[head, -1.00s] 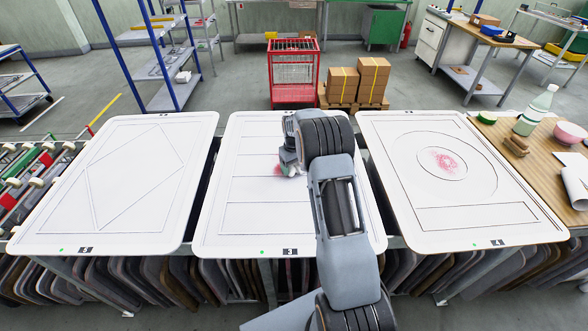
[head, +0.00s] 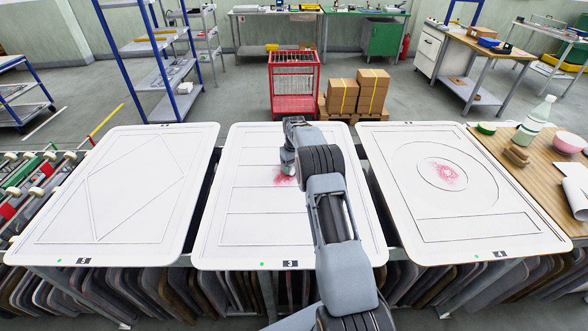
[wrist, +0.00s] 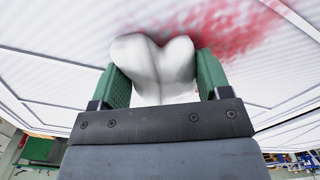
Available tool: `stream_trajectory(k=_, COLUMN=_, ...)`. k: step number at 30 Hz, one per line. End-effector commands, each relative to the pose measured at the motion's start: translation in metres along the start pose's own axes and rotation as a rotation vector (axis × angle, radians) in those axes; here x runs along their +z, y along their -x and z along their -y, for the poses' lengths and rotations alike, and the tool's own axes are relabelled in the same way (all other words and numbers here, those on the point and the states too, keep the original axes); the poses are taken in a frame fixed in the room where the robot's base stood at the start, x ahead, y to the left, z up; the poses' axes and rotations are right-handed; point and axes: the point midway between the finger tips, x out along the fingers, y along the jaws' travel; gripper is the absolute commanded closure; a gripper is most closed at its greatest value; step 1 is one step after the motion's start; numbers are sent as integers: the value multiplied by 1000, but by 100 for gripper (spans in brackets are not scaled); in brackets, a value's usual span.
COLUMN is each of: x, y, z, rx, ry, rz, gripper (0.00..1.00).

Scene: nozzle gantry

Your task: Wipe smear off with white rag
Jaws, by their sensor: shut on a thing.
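My gripper (wrist: 158,88) is shut on the white rag (wrist: 155,62), which bulges out between its green finger pads in the wrist view. In the head view my gripper (head: 288,168) is over the middle white panel (head: 240,230), numbered 3, and the rag is hidden or too small to make out. A red smear (head: 284,177) shows on that panel at the gripper. In the wrist view the smear (wrist: 235,30) lies beyond the rag and to its right. I cannot tell whether the rag touches the panel. Another red smear (head: 445,173) is inside the circles on the right panel (head: 490,232).
The left panel (head: 60,235) has drawn lines and no red smear. Dark gaps separate the panels. A wooden table (head: 522,182) at the right holds a bottle (head: 535,118), bowls and a brown block (head: 517,156). A red cart (head: 293,88) and boxes (head: 372,92) stand behind.

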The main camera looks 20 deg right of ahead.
Motion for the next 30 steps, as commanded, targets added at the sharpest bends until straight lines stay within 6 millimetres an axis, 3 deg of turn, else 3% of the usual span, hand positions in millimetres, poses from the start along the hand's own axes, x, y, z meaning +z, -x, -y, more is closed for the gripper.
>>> stream_trajectory(k=16, x=-29, y=0, z=-17, rx=0, ry=-1, rz=1, gripper=48)
stream_trajectory(k=30, x=-31, y=0, z=-19, rx=-1, ry=0, rz=2, gripper=48)
